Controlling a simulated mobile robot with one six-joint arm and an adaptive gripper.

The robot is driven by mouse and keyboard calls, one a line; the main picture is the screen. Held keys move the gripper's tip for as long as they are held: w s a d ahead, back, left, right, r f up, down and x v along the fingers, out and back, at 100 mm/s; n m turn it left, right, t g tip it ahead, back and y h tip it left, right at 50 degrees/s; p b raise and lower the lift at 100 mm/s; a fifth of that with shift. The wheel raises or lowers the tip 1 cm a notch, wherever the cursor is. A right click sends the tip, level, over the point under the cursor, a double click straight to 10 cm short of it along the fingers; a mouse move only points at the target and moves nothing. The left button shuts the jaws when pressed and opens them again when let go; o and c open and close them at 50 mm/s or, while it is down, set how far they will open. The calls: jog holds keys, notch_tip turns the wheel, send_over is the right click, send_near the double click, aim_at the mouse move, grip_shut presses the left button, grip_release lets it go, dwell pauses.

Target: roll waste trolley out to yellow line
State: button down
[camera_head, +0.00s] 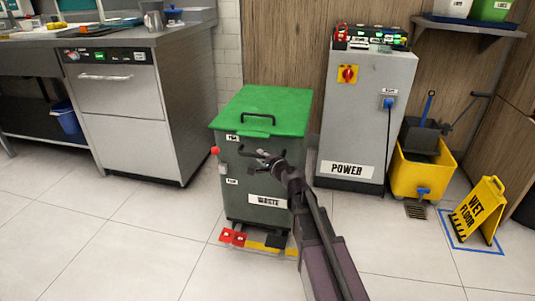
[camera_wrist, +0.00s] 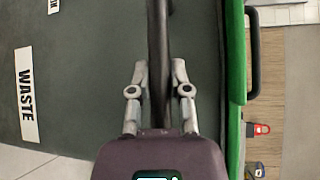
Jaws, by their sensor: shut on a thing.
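The waste trolley (camera_head: 230,195) is a dark green bin with a bright green lid (camera_head: 285,105) and a WASTE label. It stands upright in the middle of the head view, its lid shut. My gripper (camera_head: 272,160) is at its front, below the lid edge. In the wrist view my gripper (camera_wrist: 158,75) is shut on the trolley's black bar handle (camera_wrist: 158,40), which runs between the two fingers. The yellow line (camera_head: 255,246) lies on the floor at the trolley's front foot, partly hidden by my arm and the pedals.
A grey POWER cabinet (camera_head: 365,115) stands behind right. A yellow mop bucket (camera_head: 420,170) and a WET FLOOR sign (camera_head: 480,208) are at the right. A steel dishwasher unit (camera_head: 125,115) is at the left. The tiled floor (camera_head: 130,240) in front and left is clear.

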jog(key=shift+s+a, duration=0.4)
jog(key=shift+s, duration=0.2)
jog(key=c, duration=0.6)
grip_release()
jog(key=shift+d, duration=0.1)
